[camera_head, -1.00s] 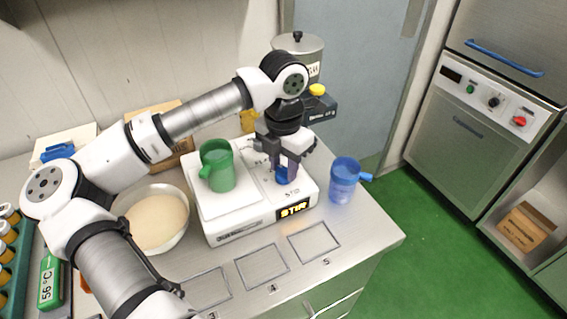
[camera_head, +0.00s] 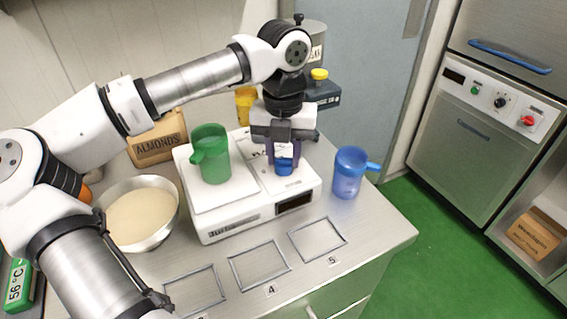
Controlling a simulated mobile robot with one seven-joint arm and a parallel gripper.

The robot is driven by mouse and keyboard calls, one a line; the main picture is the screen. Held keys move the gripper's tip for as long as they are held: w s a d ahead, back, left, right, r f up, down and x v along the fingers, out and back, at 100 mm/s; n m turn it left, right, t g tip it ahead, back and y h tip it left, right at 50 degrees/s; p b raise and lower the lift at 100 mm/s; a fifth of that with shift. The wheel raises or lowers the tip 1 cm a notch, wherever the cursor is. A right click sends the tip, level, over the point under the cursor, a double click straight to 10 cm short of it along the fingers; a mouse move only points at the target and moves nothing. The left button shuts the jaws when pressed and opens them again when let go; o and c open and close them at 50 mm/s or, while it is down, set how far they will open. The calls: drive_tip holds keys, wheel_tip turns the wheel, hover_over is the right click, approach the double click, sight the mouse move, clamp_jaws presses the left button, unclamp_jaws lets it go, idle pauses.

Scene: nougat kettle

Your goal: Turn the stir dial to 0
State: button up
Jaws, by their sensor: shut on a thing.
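The stir dial is a small blue knob (camera_head: 284,167) on the right half of the white machine (camera_head: 218,231). My gripper (camera_head: 284,160) points straight down over it and is shut on it, its fingers on either side of the knob. The display (camera_head: 294,202) on the machine's front is dark. The fingers hide most of the dial and its markings, so its setting cannot be read.
A green jug (camera_head: 212,158) stands on the machine's left plate, close to my gripper. A blue jug (camera_head: 349,172) stands to the right. A bowl of pale mixture (camera_head: 140,216) is at left. Marked squares (camera_head: 259,266) on the front counter are empty.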

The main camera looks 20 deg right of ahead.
sight(284, 159)
drive_tip(key=shift+n+b, duration=0.8)
drive_tip(key=shift+n, duration=0.4)
drive_tip(key=o, duration=1)
wheel_tip(284, 159, up, 14)
drive_tip(key=shift+f+b, duration=0.1)
drive_tip(key=shift+b, duration=0.3)
